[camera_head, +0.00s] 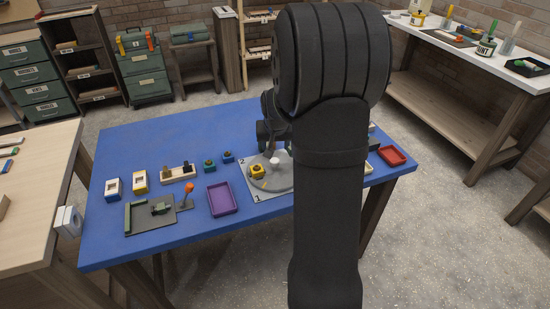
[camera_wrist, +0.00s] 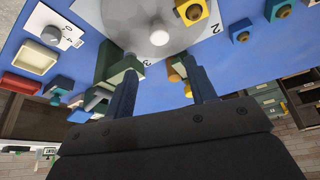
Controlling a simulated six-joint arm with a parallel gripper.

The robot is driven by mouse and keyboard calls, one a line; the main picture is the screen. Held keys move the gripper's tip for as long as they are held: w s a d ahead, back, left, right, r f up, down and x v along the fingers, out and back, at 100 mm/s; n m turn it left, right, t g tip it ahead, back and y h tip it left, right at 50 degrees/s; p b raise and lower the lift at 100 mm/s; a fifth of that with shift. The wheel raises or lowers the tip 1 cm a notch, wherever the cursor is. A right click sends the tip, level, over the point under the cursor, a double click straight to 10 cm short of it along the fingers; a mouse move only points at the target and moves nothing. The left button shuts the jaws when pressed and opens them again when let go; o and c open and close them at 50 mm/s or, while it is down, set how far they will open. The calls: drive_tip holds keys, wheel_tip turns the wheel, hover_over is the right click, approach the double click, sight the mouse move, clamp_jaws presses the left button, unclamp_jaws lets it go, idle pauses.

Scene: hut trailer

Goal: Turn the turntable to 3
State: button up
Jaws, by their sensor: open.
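The turntable (camera_head: 284,182) is a round grey disc on a pale numbered plate on the blue table, partly hidden by my arm in the head view. It also shows at the top of the wrist view (camera_wrist: 135,15), with a white knob (camera_wrist: 159,38) at its middle. A yellow block (camera_head: 257,171) with a round top sits at the disc's edge; in the wrist view it (camera_wrist: 192,12) is near the printed 2 (camera_wrist: 215,28). The printed 3 (camera_wrist: 145,62) lies near my fingertips. My gripper (camera_wrist: 160,62) is open, its fingers pointing toward the turntable's 3 side.
A green block (camera_wrist: 120,68) stands by my left finger and a brown cylinder (camera_wrist: 174,73) by the right one. The table's back left is clear.

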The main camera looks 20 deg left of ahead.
sight(275, 160)
drive_tip(key=x, duration=1)
drive_tip(key=shift+f, duration=0.25)
clamp_jaws()
